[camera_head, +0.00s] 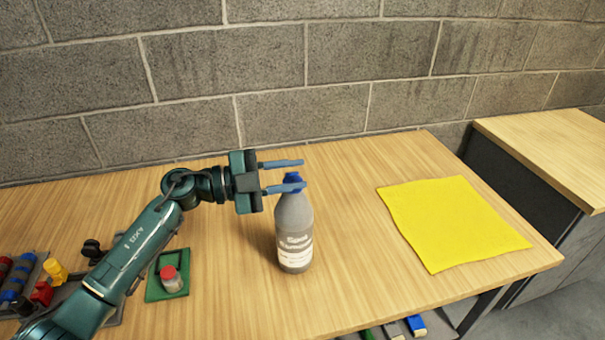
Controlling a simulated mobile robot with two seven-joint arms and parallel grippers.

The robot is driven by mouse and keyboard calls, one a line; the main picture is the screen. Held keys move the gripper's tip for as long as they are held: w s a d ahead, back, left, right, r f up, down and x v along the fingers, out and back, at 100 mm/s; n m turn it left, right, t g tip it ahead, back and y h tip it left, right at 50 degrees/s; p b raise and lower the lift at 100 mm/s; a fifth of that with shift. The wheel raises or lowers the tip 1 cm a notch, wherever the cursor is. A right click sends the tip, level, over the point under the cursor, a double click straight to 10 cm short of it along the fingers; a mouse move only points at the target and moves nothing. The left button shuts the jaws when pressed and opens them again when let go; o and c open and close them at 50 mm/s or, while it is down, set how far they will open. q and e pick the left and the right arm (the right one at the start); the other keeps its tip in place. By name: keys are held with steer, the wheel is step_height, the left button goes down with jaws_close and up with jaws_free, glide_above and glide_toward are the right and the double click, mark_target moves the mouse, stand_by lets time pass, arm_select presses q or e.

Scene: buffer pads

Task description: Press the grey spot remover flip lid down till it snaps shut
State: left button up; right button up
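The grey spot remover bottle (294,230) stands upright on the wooden table, with a pale label low on its front. Its blue top (291,179) is partly covered by my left gripper's near finger, so I cannot tell whether the flip lid is open or shut. My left gripper (286,175) comes in level from the left at the height of the bottle's top. Its two blue-grey fingers are apart, with one in front of the top and the other behind it. Whether they touch the top is unclear. My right gripper is not in view.
A yellow cloth (452,220) lies flat on the right of the table. A small red-capped jar (171,279) stands on a green pad (154,289) at the left. A tray (37,285) with several coloured items is at the far left. A brick wall stands behind.

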arm_select(q)
steer(key=b+v, duration=0.1)
steer(key=v, duration=0.9)
steer(key=shift+a+b, duration=0.25)
steer(key=shift+b, duration=0.15)
steer(key=shift+s, duration=0.1)
steer(key=shift+c, duration=0.4)
